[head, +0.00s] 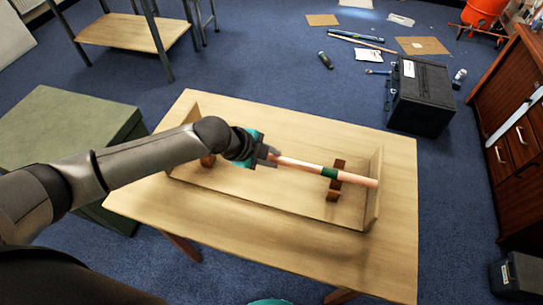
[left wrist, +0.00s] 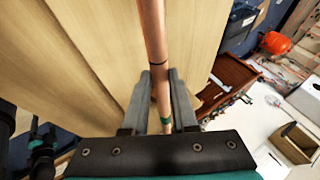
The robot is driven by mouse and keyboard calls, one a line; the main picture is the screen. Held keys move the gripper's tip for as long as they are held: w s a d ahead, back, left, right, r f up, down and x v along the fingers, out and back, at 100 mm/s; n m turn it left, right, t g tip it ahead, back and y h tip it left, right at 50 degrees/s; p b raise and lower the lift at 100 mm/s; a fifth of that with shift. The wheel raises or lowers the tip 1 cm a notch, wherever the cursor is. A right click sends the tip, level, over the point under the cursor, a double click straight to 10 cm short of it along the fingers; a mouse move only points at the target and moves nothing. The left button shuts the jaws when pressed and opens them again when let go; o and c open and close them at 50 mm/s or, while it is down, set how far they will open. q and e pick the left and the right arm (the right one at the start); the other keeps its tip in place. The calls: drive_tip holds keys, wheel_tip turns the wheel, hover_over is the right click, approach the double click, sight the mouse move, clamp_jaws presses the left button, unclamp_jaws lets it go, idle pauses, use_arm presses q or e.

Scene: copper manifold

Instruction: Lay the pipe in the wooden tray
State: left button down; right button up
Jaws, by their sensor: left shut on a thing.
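The copper pipe (head: 300,164) has a green band and lies slanted over the wooden tray (head: 372,190) on the table. Its right end is close to the tray's right end wall. My left gripper (head: 271,156) is shut on the pipe left of the green band, and its body hides the pipe's left part. In the left wrist view the pipe (left wrist: 153,35) runs between the fingers. Whether the pipe touches the dark brown rest (head: 335,182) beneath it is unclear. A teal-and-dark part of mine shows at the left wrist view's left edge, perhaps my right gripper; its fingers are unclear.
The table (head: 270,258) has bare room in front of the tray. A second brown block (head: 208,161) sits at the tray's left. A green box (head: 70,125) stands left of the table, a black case (head: 422,97) behind right, and a wooden cabinet (head: 515,125) at right.

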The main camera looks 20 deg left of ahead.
use_arm(q)
drive_tip(key=shift+f+b, duration=1.3)
drive_tip(key=shift+f, duration=0.05)
drive_tip(key=shift+f+b, duration=0.5)
drive_tip(key=shift+f, duration=0.8)
drive_tip(key=shift+c, duration=1.5)
unclamp_jaws()
wheel_tip(320, 180, up, 7)
drive_tip(key=p, duration=0.7)
